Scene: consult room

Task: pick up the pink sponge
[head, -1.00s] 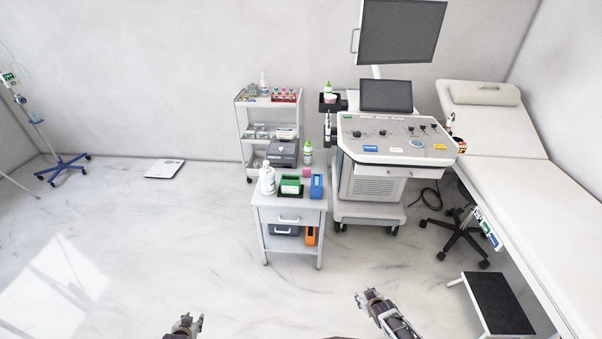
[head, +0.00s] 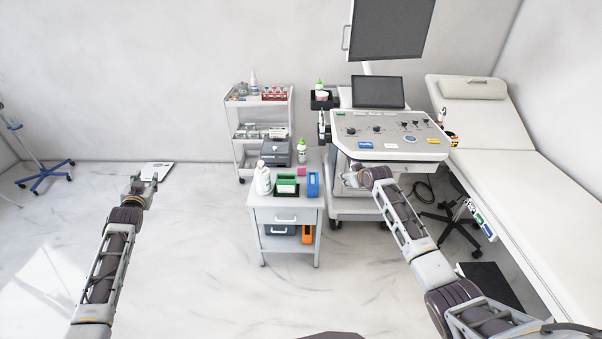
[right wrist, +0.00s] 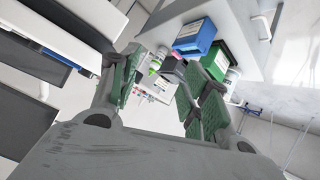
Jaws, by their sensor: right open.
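The pink sponge (head: 301,171) is a small pink block on the top of the small white drawer cart (head: 286,201), behind the blue box (head: 313,184) and the green box (head: 286,184). My right gripper (head: 352,179) is in front of the ultrasound machine, to the right of the cart and apart from the sponge. In the right wrist view its two green-padded fingers (right wrist: 160,95) are spread with nothing between them. I cannot make out the sponge clearly in that view.
A white bottle (head: 263,178), a green-capped bottle (head: 301,151) and a dark grey device (head: 276,152) crowd the cart top. The ultrasound machine (head: 389,137) stands close on the right, with the exam bed (head: 530,170) beyond. Floor in front of the cart is clear.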

